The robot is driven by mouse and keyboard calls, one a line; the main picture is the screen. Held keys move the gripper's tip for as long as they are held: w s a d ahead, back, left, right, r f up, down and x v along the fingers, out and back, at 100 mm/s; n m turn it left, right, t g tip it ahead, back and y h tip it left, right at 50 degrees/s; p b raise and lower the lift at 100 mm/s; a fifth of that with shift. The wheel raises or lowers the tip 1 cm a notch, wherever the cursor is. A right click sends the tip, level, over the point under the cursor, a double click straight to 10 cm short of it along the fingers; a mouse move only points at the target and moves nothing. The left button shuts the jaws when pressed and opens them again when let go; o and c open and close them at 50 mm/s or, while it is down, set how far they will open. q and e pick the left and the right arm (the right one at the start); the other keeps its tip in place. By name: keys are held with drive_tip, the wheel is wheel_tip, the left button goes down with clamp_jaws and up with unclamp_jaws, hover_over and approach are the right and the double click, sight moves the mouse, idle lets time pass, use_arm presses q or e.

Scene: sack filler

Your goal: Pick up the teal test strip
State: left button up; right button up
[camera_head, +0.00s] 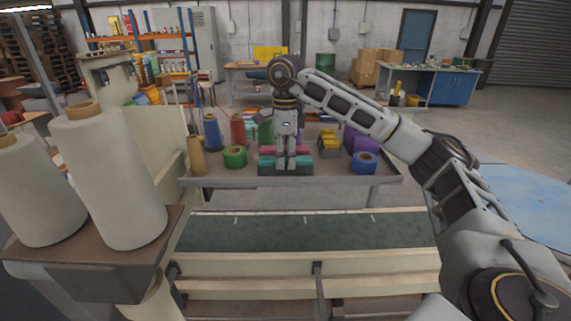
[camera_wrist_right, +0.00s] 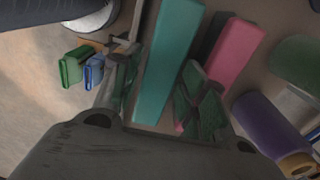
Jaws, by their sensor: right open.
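The teal test strip (camera_wrist_right: 172,60) is a long flat bar and shows between my right gripper's fingers in the right wrist view. In the head view its teal end (camera_head: 304,162) shows beside the fingers, in front of a pink strip (camera_head: 303,150). My right gripper (camera_head: 286,165) points down over the strips on the table. In the right wrist view the right gripper (camera_wrist_right: 162,98) is open, with one finger on each side of the teal strip. Whether the fingers touch it, I cannot tell. My left gripper is not in view.
The pink strip (camera_wrist_right: 234,58) lies close to the right finger. A purple roll (camera_wrist_right: 268,128) lies at right; green (camera_wrist_right: 73,65) and blue (camera_wrist_right: 94,70) pieces lie at left. Rolls, including a green one (camera_head: 235,157) and a blue one (camera_head: 365,163), stand around on the table (camera_head: 225,181).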

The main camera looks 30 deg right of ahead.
sight(285, 158)
drive_tip(key=c, duration=0.8)
drive_tip(key=shift+r, duration=0.15)
drive_tip(key=shift+r, duration=1.4)
drive_tip(key=shift+r+p, duration=1.1)
drive_tip(key=shift+r, duration=2.35)
